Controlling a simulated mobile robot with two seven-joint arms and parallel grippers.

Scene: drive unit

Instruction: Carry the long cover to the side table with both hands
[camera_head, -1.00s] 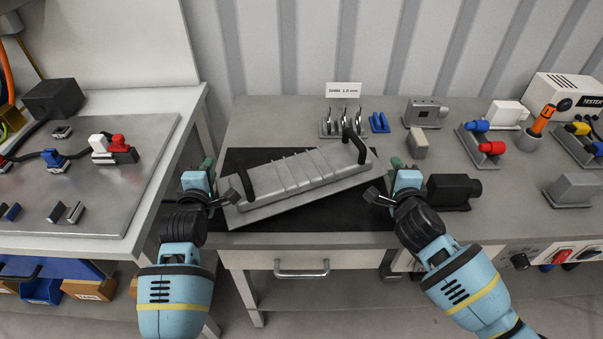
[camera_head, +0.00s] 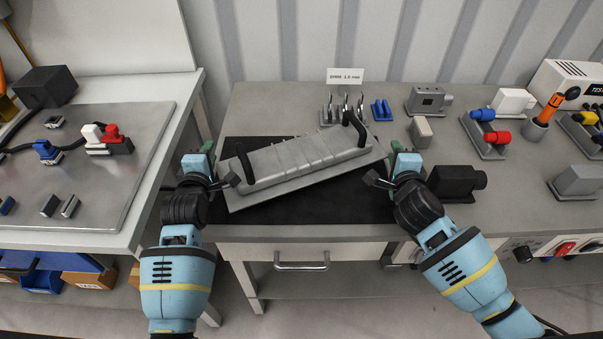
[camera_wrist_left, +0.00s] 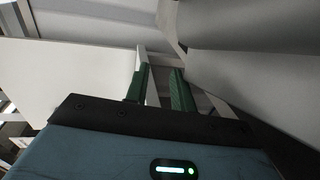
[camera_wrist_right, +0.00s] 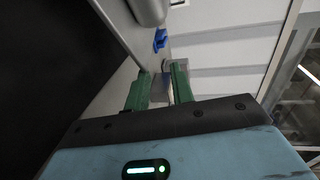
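The long cover (camera_head: 305,163) is a grey ribbed plate with a black handle at each end: a left handle (camera_head: 244,163) and a right handle (camera_head: 355,129). It lies tilted, right end farther back, over the black mat (camera_head: 340,208) on the middle bench. My left gripper (camera_head: 208,150) is beside its left end, outside the left handle. My right gripper (camera_head: 397,148) is beside its right end. Both point away from me, apart from the handles. In the left wrist view (camera_wrist_left: 159,82) and right wrist view (camera_wrist_right: 160,82) the green fingers stand apart with nothing between them.
A left table (camera_head: 60,228) carries a grey plate with connectors and a black box (camera_head: 45,87). On the middle bench, clamps (camera_head: 343,110), blue parts (camera_head: 382,110), a grey block (camera_head: 421,131) and a black motor-like block (camera_head: 456,182) stand near the cover. A drawer handle (camera_head: 301,262) juts out in front.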

